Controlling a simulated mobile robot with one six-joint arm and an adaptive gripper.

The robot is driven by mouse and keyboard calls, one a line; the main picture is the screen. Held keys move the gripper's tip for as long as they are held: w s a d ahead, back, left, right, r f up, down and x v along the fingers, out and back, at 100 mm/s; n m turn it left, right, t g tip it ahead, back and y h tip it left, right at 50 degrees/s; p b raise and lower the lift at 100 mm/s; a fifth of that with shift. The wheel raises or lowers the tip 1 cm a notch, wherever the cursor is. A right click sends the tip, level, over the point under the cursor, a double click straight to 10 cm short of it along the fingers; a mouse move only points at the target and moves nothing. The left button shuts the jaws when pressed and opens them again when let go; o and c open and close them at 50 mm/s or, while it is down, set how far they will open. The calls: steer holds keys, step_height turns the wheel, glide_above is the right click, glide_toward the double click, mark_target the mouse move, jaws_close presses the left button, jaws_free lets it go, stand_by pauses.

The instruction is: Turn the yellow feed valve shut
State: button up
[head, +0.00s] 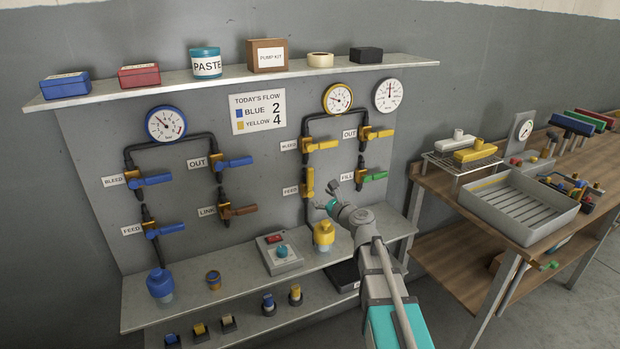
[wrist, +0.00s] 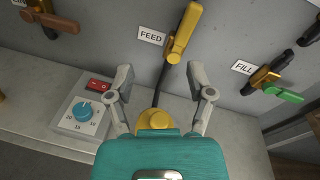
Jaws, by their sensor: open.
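The yellow feed valve (head: 309,183) is on the right-hand pipe loop, beside its FEED label (head: 291,190). Its yellow handle stands upright, in line with the pipe. In the wrist view the handle (wrist: 184,30) rises, slightly tilted to the right, beyond my fingertips, just right of the FEED label (wrist: 151,36). My gripper (head: 335,192) is open and empty, just right of and below the valve in the head view. In the wrist view my gripper (wrist: 160,78) has its fingers spread either side of the dark pipe below the valve. No contact with the handle shows.
The green-handled FILL valve (head: 374,176) is close on the right, the yellow BLEED valve (head: 318,145) above. A yellow-capped bottle (head: 323,235) and a grey control box (head: 279,254) stand on the shelf below. A wooden bench (head: 480,215) with a tray is farther right.

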mark_target(311, 173)
steer(key=m, duration=0.1)
steer(key=w+d+m+t+h, duration=0.1)
steer(key=m, duration=0.1)
steer(key=w+d+m, duration=0.1)
steer(key=m, duration=0.1)
steer(key=shift+w+d+r+t+h, duration=0.2)
steer(key=shift+r+t+h, duration=0.1)
steer(key=shift+r+t, duration=0.1)
steer(key=shift+w, duration=0.1)
steer(key=x, duration=1.3)
steer(key=shift+w+a, duration=0.2)
steer(key=shift+w, duration=0.1)
jaws_close()
